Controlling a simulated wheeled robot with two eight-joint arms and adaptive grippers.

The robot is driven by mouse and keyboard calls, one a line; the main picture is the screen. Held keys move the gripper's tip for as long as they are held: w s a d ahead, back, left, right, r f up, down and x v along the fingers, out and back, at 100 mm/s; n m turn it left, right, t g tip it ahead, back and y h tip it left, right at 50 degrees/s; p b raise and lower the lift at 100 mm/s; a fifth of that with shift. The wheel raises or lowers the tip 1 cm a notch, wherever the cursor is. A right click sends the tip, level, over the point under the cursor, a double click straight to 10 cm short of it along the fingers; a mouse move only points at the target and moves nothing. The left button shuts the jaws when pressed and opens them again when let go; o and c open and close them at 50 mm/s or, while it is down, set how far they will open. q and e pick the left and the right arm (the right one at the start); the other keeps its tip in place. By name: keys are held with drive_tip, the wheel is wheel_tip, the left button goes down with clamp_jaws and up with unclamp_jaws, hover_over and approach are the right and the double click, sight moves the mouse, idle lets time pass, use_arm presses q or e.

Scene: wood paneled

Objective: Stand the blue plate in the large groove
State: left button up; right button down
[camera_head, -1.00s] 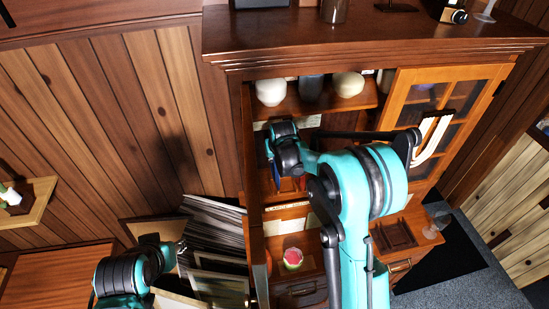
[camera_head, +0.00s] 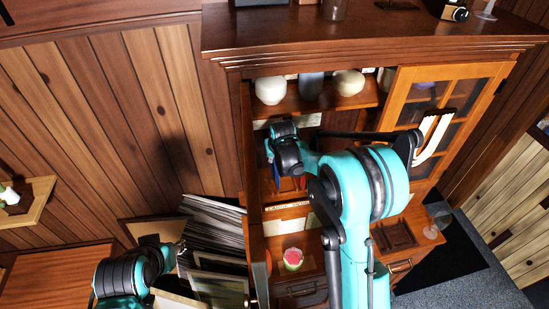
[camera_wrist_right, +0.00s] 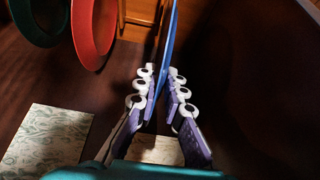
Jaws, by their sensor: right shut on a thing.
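In the right wrist view the blue plate (camera_wrist_right: 165,45) shows nearly edge-on, upright, between the fingers of my right gripper (camera_wrist_right: 161,76), which is shut on it. In the head view my right arm reaches into the open cabinet, and its wrist hides most of the gripper; a thin blue edge (camera_head: 269,150) shows beside it. An orange wooden structure with slats (camera_wrist_right: 138,18) is beyond the fingers; I cannot tell which groove is the large one. My left gripper (camera_head: 179,250) is low at the left, its jaw state unclear.
A red plate (camera_wrist_right: 93,35) and a green plate (camera_wrist_right: 40,22) stand left of the blue one in the right wrist view. A glass-paned cabinet door (camera_head: 445,110) stands right. A red-topped cup (camera_head: 292,258) sits below.

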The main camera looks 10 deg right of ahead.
drive_tip(key=shift+f+b, duration=1.8)
drive_tip(key=shift+f, duration=0.3)
drive_tip(key=c, duration=1.5)
unclamp_jaws()
drive_tip(key=shift+c, duration=0.2)
drive_tip(key=v, duration=1.2)
drive_tip(key=shift+r, duration=0.1)
